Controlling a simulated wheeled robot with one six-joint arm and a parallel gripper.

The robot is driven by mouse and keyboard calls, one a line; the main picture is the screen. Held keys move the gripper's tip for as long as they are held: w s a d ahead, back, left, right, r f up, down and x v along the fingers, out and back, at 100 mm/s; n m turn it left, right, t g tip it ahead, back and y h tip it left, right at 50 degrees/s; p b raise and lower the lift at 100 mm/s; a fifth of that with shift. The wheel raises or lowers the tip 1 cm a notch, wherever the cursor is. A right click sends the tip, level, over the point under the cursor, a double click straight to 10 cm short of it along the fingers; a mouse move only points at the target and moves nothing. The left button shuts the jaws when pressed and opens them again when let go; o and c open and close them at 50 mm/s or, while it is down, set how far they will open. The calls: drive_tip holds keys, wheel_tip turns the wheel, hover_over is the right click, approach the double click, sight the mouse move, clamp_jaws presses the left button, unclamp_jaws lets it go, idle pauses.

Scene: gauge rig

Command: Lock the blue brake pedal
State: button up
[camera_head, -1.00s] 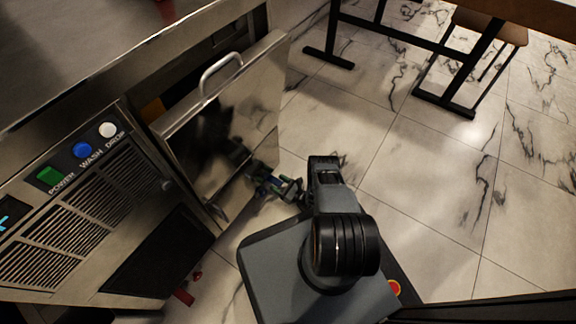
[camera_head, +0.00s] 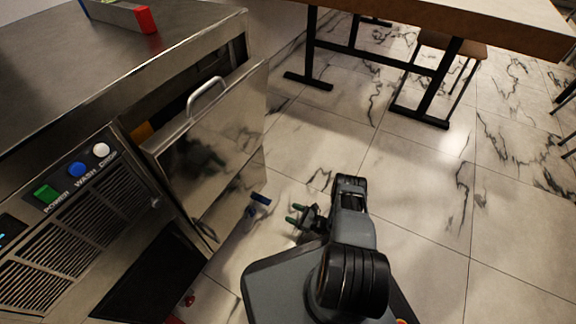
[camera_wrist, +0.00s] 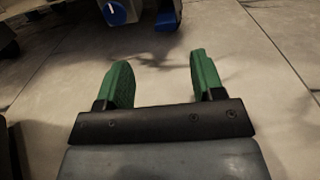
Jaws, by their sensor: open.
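The blue brake pedal (camera_head: 261,199) is a small blue tab low by the floor, beside the lower edge of the steel machine's open door. In the wrist view the blue pedal (camera_wrist: 165,20) shows at the top edge, next to a dark caster with a round blue hub (camera_wrist: 117,13). My gripper (camera_head: 295,214) is low over the floor, to the right of the pedal and apart from it. In the wrist view my gripper (camera_wrist: 160,62) has its green fingers spread, with bare floor between them. Whether the pedal is up or down I cannot tell.
The steel machine (camera_head: 70,100) stands at left, its door (camera_head: 215,135) hanging open. A red part (camera_head: 188,299) lies low under its front. A table with black legs (camera_head: 440,90) and a stool stand at the back. Marble floor at right is clear.

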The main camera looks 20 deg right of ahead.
drive_tip(key=w+a+r+n+g+y+p, duration=0.1)
drive_tip(key=w+r+n+g+p, duration=0.1)
drive_tip(key=r, duration=0.7)
drive_tip(key=w+r+n+g+p, duration=0.2)
drive_tip(key=r+n+g+p, duration=0.2)
drive_tip(key=r, duration=0.6)
drive_tip(key=w+a+r+n+g+y+p, duration=0.1)
drive_tip(key=w+r+n+g+p, duration=0.1)
drive_tip(key=r, duration=0.8)
drive_tip(key=shift+a+n+g+y+p, duration=0.3)
drive_tip(key=shift+n+g+p, duration=0.3)
drive_tip(key=shift+n+p, duration=0.35)
drive_tip(key=shift+w, duration=0.15)
